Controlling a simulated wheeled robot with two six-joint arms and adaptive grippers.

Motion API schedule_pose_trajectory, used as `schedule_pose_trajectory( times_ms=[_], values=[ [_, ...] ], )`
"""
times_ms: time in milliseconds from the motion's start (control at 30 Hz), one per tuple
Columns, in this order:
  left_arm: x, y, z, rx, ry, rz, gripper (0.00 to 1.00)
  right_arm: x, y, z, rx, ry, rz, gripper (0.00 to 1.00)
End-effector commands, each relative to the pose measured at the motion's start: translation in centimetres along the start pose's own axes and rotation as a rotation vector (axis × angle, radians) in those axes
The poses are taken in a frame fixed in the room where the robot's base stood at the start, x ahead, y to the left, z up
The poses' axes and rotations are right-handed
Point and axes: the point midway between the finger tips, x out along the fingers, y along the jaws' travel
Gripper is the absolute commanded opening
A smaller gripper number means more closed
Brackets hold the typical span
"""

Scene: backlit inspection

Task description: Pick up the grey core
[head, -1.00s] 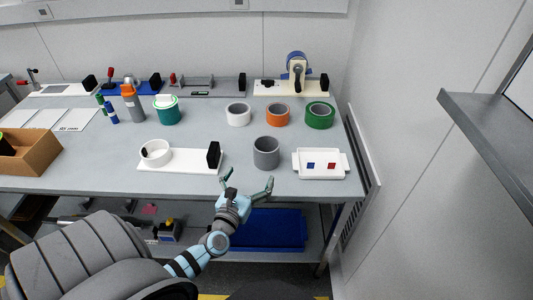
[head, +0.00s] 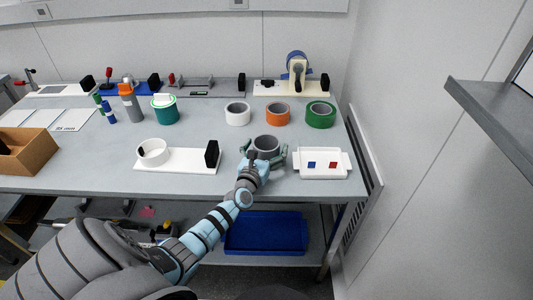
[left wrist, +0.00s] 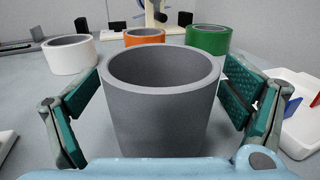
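The grey core (head: 266,144) is a hollow grey cylinder standing upright near the front of the table. In the left wrist view the grey core (left wrist: 161,105) fills the middle, its open top showing. My left gripper (head: 266,156) is at the front of the core. In the left wrist view its two green-padded fingers (left wrist: 160,110) stand open, one on each side of the core, with a gap showing on both sides. The core's lower part is hidden behind the gripper in the head view. My right gripper is not in view.
A white tray (head: 322,174) with a blue and a red square sits close to the right. A white board (head: 185,165) with a white ring and black block lies to the left. White (head: 237,113), orange (head: 277,114) and green (head: 320,114) rolls stand behind.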

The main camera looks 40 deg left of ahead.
Motion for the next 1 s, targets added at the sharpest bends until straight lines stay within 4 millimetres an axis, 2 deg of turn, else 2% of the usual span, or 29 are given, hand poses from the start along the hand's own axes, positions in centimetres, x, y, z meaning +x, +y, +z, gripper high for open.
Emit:
schedule_pose_trajectory(
  times_ms=[33, 267, 533, 667, 800, 900, 1000],
  values=[
    [0.0, 0.0, 0.0, 0.0, 0.0, 0.0, 0.79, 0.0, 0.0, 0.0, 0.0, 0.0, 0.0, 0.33],
    [0.0, 0.0, 0.0, 0.0, 0.0, 0.0, 0.42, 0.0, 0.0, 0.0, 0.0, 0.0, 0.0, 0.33],
    [0.0, 0.0, 0.6, 0.0, 0.0, -0.001, 0.41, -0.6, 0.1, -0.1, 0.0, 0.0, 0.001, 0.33],
    [0.0, 0.0, 3.5, -0.001, -0.001, -0.001, 0.41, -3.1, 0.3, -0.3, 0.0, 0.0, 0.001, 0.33],
    [-0.1, 0.0, 7.5, -0.002, -0.001, -0.001, 0.41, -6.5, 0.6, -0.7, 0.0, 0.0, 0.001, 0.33],
    [-0.1, 0.0, 9.5, -0.001, -0.001, -0.001, 0.41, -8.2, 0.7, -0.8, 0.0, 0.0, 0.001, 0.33],
    [-0.1, 0.0, 10.3, -0.001, 0.0, -0.001, 0.41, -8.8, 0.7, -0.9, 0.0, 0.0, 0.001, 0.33]
  ],
)
